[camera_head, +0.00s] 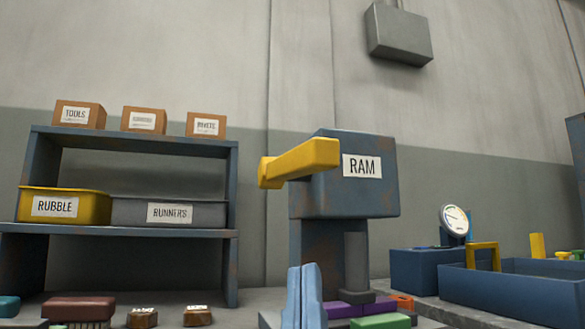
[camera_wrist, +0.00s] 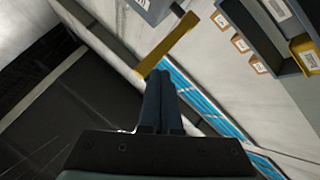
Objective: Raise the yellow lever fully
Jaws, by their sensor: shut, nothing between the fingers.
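The yellow lever (camera_head: 305,162) is on the left side of the blue-grey press head labelled RAM (camera_head: 350,200) in the head view. It points toward the left and front, close to level, with a stubby end at the left. My gripper (camera_head: 304,272) is shut and empty, standing upright below the lever and apart from it in this view. In the wrist view the lever (camera_wrist: 169,45) runs diagonally just beyond the tips of my shut gripper (camera_wrist: 172,76). Whether the fingertips touch the lever there I cannot tell.
A shelf (camera_head: 140,140) at left holds labelled boxes, a yellow RUBBLE bin (camera_head: 92,208) and a grey RUNNERS bin (camera_head: 130,212). Brushes and coloured blocks (camera_head: 380,321) lie along the front. A blue tray (camera_head: 510,290) and a gauge (camera_head: 455,221) stand at right.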

